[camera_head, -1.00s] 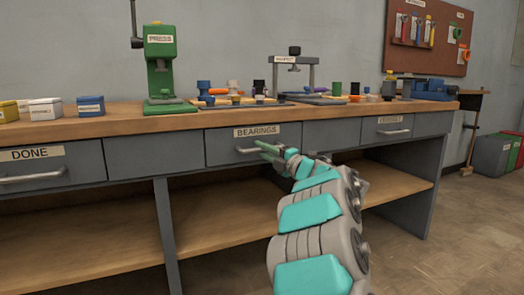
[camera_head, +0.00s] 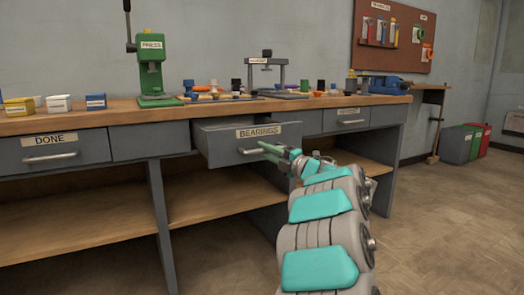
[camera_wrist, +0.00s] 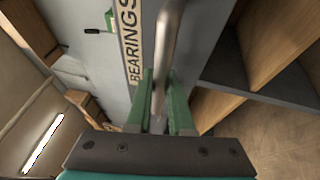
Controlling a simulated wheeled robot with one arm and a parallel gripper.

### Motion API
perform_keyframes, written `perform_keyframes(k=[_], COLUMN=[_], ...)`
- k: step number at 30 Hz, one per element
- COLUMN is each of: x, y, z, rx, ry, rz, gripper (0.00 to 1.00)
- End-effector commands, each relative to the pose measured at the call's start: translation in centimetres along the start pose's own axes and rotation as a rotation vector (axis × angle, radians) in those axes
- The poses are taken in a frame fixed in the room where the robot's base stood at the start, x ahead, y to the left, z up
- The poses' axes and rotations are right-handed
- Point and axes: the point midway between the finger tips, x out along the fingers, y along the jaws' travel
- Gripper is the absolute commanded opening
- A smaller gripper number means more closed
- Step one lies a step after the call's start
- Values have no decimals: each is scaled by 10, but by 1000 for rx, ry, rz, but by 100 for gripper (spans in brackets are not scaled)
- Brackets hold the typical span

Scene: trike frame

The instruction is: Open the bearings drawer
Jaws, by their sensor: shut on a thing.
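The bearings drawer (camera_head: 224,148) is a grey drawer with a "BEARINGS" label, under the bench top. It stands partly out from the bench front, and its left side wall shows. Its metal bar handle (camera_head: 255,151) is in my gripper (camera_head: 266,149). In the wrist view, the green fingers of my gripper (camera_wrist: 160,100) are shut on the handle (camera_wrist: 169,45), one on each side. The drawer front (camera_wrist: 105,55) and its label fill the upper middle of that view. The inside of the drawer cannot be seen.
The wooden bench top (camera_head: 60,122) holds a green press (camera_head: 150,75), small boxes and several small parts. The floor in front (camera_head: 440,220) is clear.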

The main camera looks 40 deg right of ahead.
Motion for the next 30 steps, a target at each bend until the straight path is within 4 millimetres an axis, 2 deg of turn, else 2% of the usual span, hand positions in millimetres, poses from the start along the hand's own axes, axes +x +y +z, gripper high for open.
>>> perform_keyframes(k=[7, 19, 20, 27, 30], x=[-17, -19, -19, -19, -19], y=[2, 3, 3, 3, 4], z=[-7, -9, -9, -8, -8], rx=[2, 2, 2, 1, 1], ry=[1, 2, 2, 1, 1], rz=[-1, -1, -1, 0, 0], gripper=[0, 0, 21, 48, 50])
